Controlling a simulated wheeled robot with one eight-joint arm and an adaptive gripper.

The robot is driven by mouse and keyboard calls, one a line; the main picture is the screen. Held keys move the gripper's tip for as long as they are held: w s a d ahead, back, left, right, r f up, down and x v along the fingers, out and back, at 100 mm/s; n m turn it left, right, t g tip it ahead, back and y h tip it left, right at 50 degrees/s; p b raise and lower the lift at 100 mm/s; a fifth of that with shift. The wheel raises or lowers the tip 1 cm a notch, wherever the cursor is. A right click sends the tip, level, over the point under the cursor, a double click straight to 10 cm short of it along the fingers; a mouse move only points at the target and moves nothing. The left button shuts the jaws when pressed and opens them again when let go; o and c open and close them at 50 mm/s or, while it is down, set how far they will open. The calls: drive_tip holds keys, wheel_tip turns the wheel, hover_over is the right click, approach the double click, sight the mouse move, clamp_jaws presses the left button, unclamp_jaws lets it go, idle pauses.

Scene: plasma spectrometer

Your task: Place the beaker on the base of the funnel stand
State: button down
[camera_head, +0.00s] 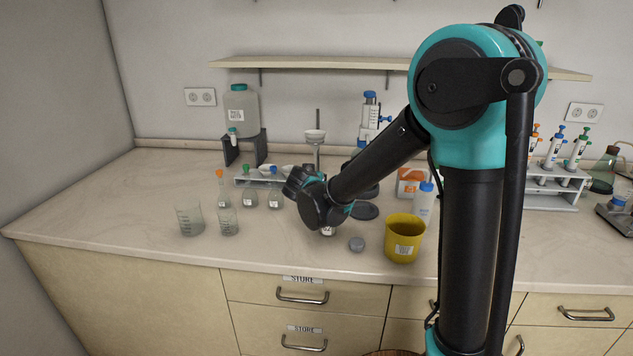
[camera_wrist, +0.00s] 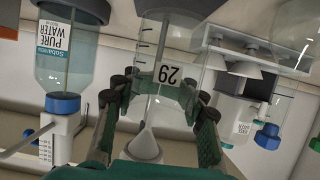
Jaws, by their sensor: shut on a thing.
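My gripper (camera_wrist: 160,92) is shut on a clear graduated glass vessel, the beaker (camera_wrist: 168,74), which bears a label "29". One finger presses on each side of it in the wrist view, which is upside down. In the head view my gripper (camera_head: 300,181) is over the middle of the bench and hides most of the beaker. The white funnel (camera_head: 315,136) stands behind my gripper on a thin rod. A white funnel (camera_wrist: 145,147) also shows near the beaker in the wrist view. The stand's base is hidden behind my gripper and arm.
Two glass beakers (camera_head: 189,219) (camera_head: 228,222) stand at left, near small flasks (camera_head: 275,199).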

drive_tip(key=x, duration=0.6)
drive_tip(key=shift+s+f, duration=0.1)
drive_tip(key=shift+f, duration=0.2)
drive_tip(key=shift+w+f, duration=1)
drive_tip(key=shift+w, duration=0.15)
drive_tip(key=c, duration=0.9)
unclamp_jaws()
drive_tip(key=shift+f, duration=0.1)
drive_tip(key=shift+r, duration=0.2)
